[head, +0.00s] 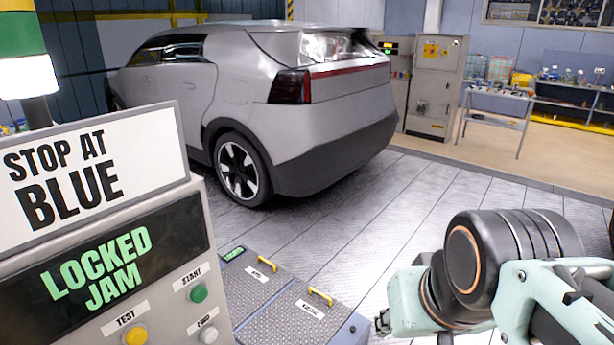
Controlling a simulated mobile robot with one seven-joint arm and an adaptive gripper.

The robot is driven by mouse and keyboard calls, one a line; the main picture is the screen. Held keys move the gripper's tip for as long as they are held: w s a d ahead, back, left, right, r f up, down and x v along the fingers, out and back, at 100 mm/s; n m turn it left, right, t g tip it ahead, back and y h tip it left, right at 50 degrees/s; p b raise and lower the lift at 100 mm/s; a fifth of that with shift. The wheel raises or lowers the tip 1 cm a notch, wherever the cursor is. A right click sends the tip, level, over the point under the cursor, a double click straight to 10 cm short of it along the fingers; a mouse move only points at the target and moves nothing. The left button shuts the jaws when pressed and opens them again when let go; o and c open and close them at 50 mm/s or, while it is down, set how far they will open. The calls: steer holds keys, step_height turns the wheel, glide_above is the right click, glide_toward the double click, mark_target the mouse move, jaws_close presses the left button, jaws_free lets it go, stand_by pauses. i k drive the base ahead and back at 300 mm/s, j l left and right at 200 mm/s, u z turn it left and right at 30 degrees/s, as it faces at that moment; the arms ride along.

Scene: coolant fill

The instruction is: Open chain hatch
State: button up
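Two grey tread-plate hatch covers lie side by side, closed and flat, at the bottom centre in the head view. The left cover (245,288) has a yellow handle (267,264) and a small white label. The right cover (287,322) has its own yellow handle (320,297) and label. The labels are too small to read surely, so I cannot tell which is the chain hatch. My gripper (382,322) shows only as a small dark part at the end of my arm, right of the covers and apart from both handles. Its fingers are not clear.
A control panel (195,248) at left reads "LOCKED JAM", with a "STOP AT BLUE" sign (90,165) above it. A silver car (330,130) stands behind the covers. A grey cabinet (435,85) and workbench (497,92) stand at the back right. The floor between is clear.

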mark_target(248, 283)
steer(key=i+l+z, duration=0.2)
steer(key=l, duration=0.15)
steer(key=l+z, duration=0.2)
steer(key=l, duration=0.2)
steer(key=i+l+z, duration=0.4)
steer(key=l, duration=0.25)
steer(key=i+l+z, duration=0.4)
steer(key=i+l, duration=0.3)
steer(key=i, duration=0.5)
steer(key=i+l, duration=0.1)
steer(key=i, duration=0.45)
steer(key=i+u, duration=0.35)
steer(key=i, duration=0.15)
steer(key=i+l+u, duration=0.1)
steer(key=i+u, duration=0.85)
steer(key=u, duration=0.15)
steer(key=i+u, duration=0.35)
steer(key=i+j+u, duration=0.1)
steer(key=i+u, duration=0.7)
steer(key=i+l+u, duration=0.1)
steer(key=i+u, duration=0.2)
steer(key=i, duration=0.9)
